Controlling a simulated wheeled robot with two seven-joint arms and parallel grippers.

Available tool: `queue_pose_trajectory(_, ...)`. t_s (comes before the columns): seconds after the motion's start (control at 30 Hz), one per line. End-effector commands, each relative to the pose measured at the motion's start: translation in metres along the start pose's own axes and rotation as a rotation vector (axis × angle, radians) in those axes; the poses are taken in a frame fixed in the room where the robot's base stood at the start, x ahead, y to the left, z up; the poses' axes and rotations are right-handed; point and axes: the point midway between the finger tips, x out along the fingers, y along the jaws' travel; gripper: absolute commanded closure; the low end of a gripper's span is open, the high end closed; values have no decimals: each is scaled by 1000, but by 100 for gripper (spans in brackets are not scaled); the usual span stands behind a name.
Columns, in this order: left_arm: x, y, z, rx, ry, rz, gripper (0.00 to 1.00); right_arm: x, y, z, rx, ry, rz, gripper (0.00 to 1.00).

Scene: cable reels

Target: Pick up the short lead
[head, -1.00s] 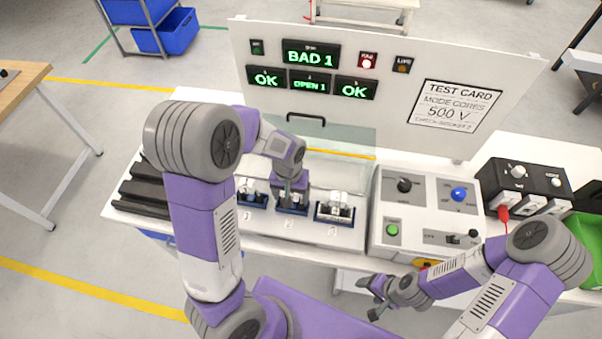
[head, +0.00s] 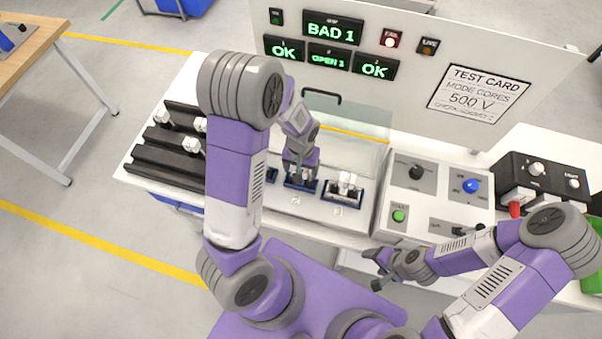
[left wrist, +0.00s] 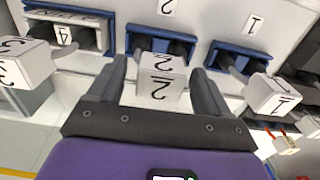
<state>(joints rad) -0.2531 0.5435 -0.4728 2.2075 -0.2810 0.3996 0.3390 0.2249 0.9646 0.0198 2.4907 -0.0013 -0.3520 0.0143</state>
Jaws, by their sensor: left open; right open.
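White numbered lead blocks sit in blue holders on the test bench; I cannot tell which one is the short lead. In the left wrist view, the block marked 2 (left wrist: 160,80) is in the middle at its holder (left wrist: 150,42). My left gripper (left wrist: 158,68) is open, with one finger on each side of this block. In the head view the left gripper (head: 300,172) is over the middle holder and mostly hides it. A block marked 1 (left wrist: 272,95) is to the right and one marked 3 (left wrist: 28,62) to the left. My right gripper (head: 383,272) is open and empty before the bench.
A black slotted rack (head: 150,160) with several white blocks stands at the left. The display panel (head: 332,28) reads BAD 1, OK, OPEN 1, OK. A control box (head: 435,200) is to the right, with a black switch box (head: 545,177) beyond it.

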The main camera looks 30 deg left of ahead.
Motion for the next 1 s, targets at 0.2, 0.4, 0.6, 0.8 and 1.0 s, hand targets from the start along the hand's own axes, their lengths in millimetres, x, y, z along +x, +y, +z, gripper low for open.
queue_pose_trajectory(0.2, 0, 0, 0, 0, 0, 0, 40, 0, 0, 0, 0, 0, 0, 32)
queue_pose_trajectory(0.4, -1, 0, 0, -1, 0, 0, 70, 0, 0, 0, 0, 1, 0, 32)
queue_pose_trajectory(0.6, -1, 0, 0, -1, 1, 0, 82, 0, 0, 0, 0, 0, 0, 32)
queue_pose_trajectory(0.8, -10, 0, -1, 0, 3, 1, 82, -1, 0, 0, 0, 0, 0, 32)
queue_pose_trajectory(1.0, -48, 1, -1, -2, 6, 4, 82, -4, -2, 0, 0, 0, 0, 32)
